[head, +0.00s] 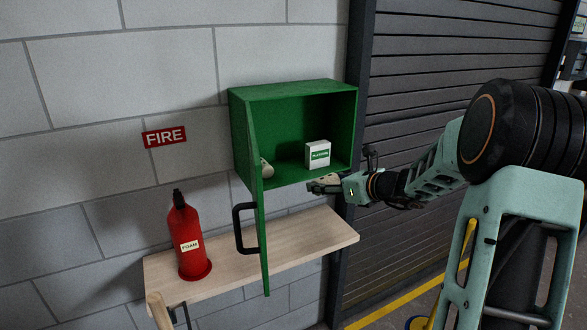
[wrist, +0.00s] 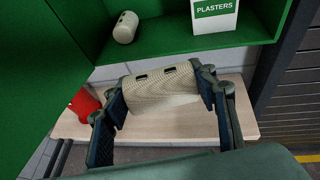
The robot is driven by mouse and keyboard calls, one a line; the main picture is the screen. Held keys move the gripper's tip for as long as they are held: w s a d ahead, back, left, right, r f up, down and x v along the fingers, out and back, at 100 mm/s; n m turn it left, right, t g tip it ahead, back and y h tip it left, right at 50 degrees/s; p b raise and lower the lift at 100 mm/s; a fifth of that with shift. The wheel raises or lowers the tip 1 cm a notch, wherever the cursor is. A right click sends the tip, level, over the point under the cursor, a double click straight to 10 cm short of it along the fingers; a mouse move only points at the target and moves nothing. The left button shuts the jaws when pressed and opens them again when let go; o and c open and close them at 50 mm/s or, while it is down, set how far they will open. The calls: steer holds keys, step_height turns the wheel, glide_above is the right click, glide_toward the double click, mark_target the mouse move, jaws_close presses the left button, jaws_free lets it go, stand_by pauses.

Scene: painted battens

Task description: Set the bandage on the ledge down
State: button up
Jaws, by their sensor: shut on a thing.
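My gripper (head: 318,186) is shut on a beige rolled bandage (wrist: 165,84), gripping it by its two ends in the wrist view (wrist: 163,92). The held bandage is just in front of and below the green cabinet's opening, above the ledge. The ledge (head: 318,228) is a pale wooden shelf on the wall below the cabinet; it also shows behind the bandage in the wrist view (wrist: 180,128). The bandage appears apart from the ledge.
The green cabinet (head: 290,92) has its door (head: 256,215) swung open, hanging down past the ledge's front. Inside are another bandage roll (wrist: 125,27) and a white plasters box (head: 317,153). A red foam extinguisher (head: 187,240) stands on the ledge's left; its right part is clear.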

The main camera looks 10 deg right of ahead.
steer(key=w+r+m+t+h, duration=0.15)
steer(key=w+r, duration=0.35)
steer(key=r, duration=0.5)
glide_above(291, 172)
steer(key=s, duration=0.1)
steer(key=shift+m+g+h, duration=0.35)
steer(key=f, duration=0.5)
steer(key=f+p, duration=0.1)
steer(key=f, duration=0.1)
steer(key=shift+s+d+f, duration=0.2)
steer(key=shift+d, duration=0.15)
steer(key=shift+w+a+f, duration=0.25)
steer(key=shift+w+f, duration=0.1)
steer(key=shift+f, duration=0.1)
steer(key=f, duration=0.2)
steer(key=f+b, duration=0.1)
steer(key=f, duration=0.1)
steer(key=shift+w+a, duration=0.15)
steer(key=shift+w, duration=0.15)
steer(key=shift+r, duration=0.15)
steer(key=o, duration=0.7)
steer(key=shift+c, duration=0.2)
